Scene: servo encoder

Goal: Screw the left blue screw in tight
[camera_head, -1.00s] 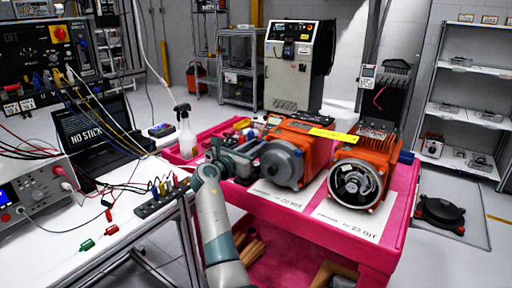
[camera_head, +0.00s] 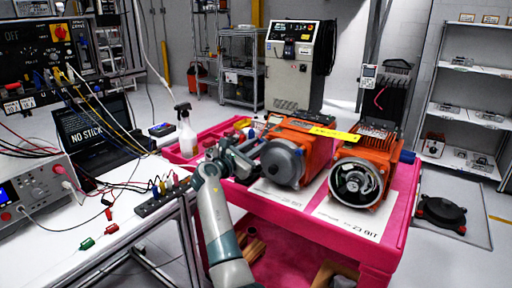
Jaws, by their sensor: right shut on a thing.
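The left orange motor (camera_head: 309,143) with a grey round end cover (camera_head: 283,164) stands on the pink cart. My right gripper (camera_head: 257,149) reaches up from below and points right, at the left side of this motor. Its fingers are shut at the motor's side, where the left blue screw would sit. The screw itself is hidden by the gripper, and I cannot see how deep it sits. The right orange motor (camera_head: 373,148) has an open round front with its fan wheel showing. A blue part (camera_head: 407,157) sticks out on its right side. My left gripper is out of view.
The pink cart (camera_head: 388,231) carries both motors on white printed sheets (camera_head: 352,219). A spray bottle (camera_head: 187,132) stands at its back left. A white bench (camera_head: 62,232) with a laptop, instruments and loose cables lies to the left, close to my right arm.

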